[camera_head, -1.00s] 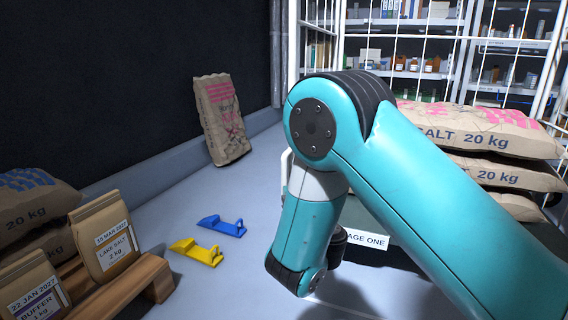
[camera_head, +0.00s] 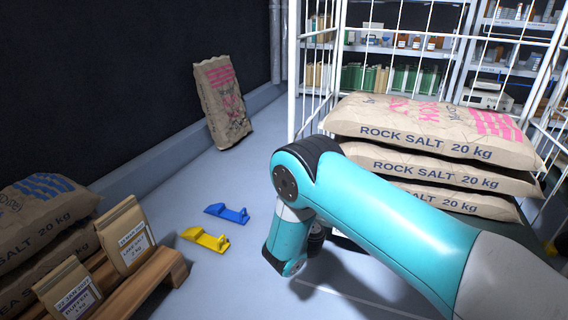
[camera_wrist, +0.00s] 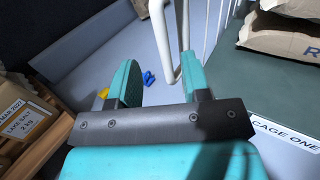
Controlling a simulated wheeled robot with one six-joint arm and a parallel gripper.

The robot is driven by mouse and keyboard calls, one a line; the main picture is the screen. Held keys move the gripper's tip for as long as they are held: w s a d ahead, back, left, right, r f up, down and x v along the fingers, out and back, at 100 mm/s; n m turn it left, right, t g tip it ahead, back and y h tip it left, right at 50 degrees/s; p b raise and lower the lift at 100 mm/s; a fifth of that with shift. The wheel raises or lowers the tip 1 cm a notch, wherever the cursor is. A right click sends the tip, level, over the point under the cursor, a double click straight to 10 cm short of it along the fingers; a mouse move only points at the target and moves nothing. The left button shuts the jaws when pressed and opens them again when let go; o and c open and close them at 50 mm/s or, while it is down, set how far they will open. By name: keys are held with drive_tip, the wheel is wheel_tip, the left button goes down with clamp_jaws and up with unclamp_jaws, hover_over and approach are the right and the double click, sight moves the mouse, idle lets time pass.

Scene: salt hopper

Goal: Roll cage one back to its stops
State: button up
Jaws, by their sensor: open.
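Cage one (camera_head: 293,75) is a white wire roll cage at the right of the head view, with several stacked rock salt sacks (camera_head: 425,130) in it. In the wrist view its dark green deck (camera_wrist: 262,85) and its "CAGE ONE" label (camera_wrist: 285,132) show at the right. My gripper (camera_wrist: 160,68) is open, with teal fingers. A white bent bar (camera_wrist: 162,40) of the cage shows between the fingers, nearer the right one; I cannot tell whether they touch. The arm hides my gripper and the label in the head view. I cannot make out the stops.
A blue wedge (camera_head: 227,213) and a yellow wedge (camera_head: 205,239) lie on the floor left of the arm. A pallet (camera_head: 150,283) with sacks and bags stands at lower left. Another sack (camera_head: 222,103) leans at the dark wall. Shelves stand behind the cage. Floor between wedges and wall is clear.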

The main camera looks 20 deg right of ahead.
drive_tip(key=shift+r+p, duration=0.35)
drive_tip(key=shift+p, duration=0.3)
drive_tip(key=shift+w+d+f+b, duration=0.1)
drive_tip(key=shift+w+f+b, duration=0.05)
drive_tip(key=shift+w, duration=1.3)
drive_tip(key=shift+w+d+f+b, duration=0.1)
drive_tip(key=shift+w+b, duration=0.1)
drive_tip(key=shift+w, duration=1.3)
drive_tip(key=shift+w+f+b, duration=0.15)
drive_tip(key=shift+w, duration=1.3)
clamp_jaws()
